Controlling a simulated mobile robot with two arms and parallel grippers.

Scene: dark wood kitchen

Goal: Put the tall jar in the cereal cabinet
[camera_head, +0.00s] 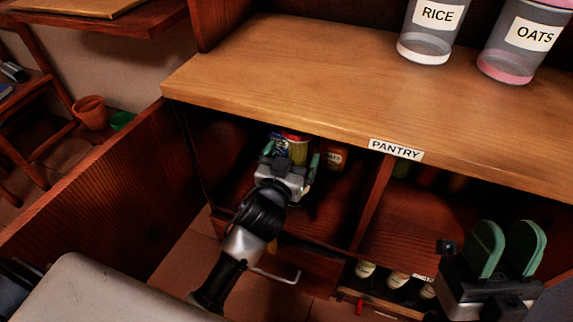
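Two clear jars stand on the wooden counter at the upper right, one labelled RICE (436,18) and one labelled OATS (528,38); their tops are cut off. I cannot tell which container is the tall jar. No cereal label shows; the sign on the counter edge reads PANTRY (396,149). Contact with the can is not clear. My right gripper (507,228) is open and empty at the lower right.
An open wooden door (110,195) stands left of the compartment. A small OATS container (333,158) is inside, right of the can. Several small bottles (397,281) sit in a lower drawer. A terracotta pot (91,112) stands at far left. The counter's left part is clear.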

